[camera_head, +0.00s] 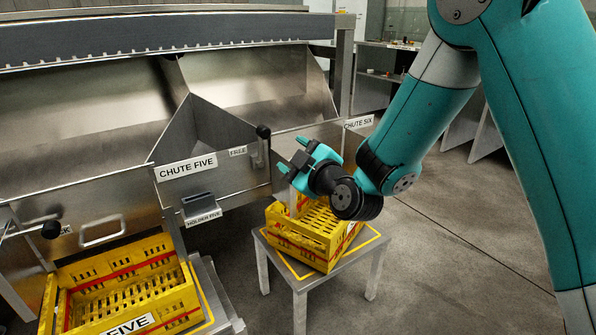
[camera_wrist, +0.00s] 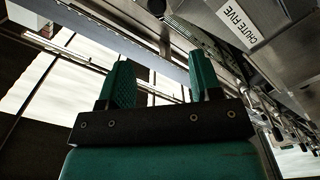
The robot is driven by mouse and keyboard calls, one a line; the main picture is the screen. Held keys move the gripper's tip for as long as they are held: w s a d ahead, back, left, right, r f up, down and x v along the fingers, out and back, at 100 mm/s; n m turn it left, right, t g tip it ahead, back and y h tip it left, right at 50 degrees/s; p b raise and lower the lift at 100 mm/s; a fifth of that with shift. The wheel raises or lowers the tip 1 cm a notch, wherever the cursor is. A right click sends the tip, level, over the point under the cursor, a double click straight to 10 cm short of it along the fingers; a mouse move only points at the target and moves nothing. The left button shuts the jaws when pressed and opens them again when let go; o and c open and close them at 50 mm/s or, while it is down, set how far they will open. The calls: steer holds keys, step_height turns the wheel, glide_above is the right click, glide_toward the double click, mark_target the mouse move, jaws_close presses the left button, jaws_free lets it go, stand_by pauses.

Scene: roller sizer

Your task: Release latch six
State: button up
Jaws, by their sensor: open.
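The plate reading CHUTE SIX (camera_head: 359,122) is on the steel chute front, behind my gripper. My gripper (camera_head: 294,160) is in front of this chute, above a yellow crate. Its two teal fingers stand apart and empty, and they also show in the wrist view (camera_wrist: 162,82). A lever with a black knob (camera_head: 263,131) stands upright left of my gripper, beside a small label (camera_head: 237,151); I cannot tell whether it is latch six. No latch clearly marked six is in view; my gripper and arm hide part of the chute six front.
A yellow crate (camera_head: 290,238) sits tilted on a small metal table (camera_head: 345,268) below my gripper. Left are the CHUTE FIVE plate (camera_head: 186,167), HOLDER FIVE (camera_head: 203,217), another black-knobbed lever (camera_head: 51,229) and crate FIVE (camera_head: 178,312). Open floor lies to the right.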

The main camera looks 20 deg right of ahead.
steer(key=shift+s+d, duration=0.15)
steer(key=shift+s, duration=0.25)
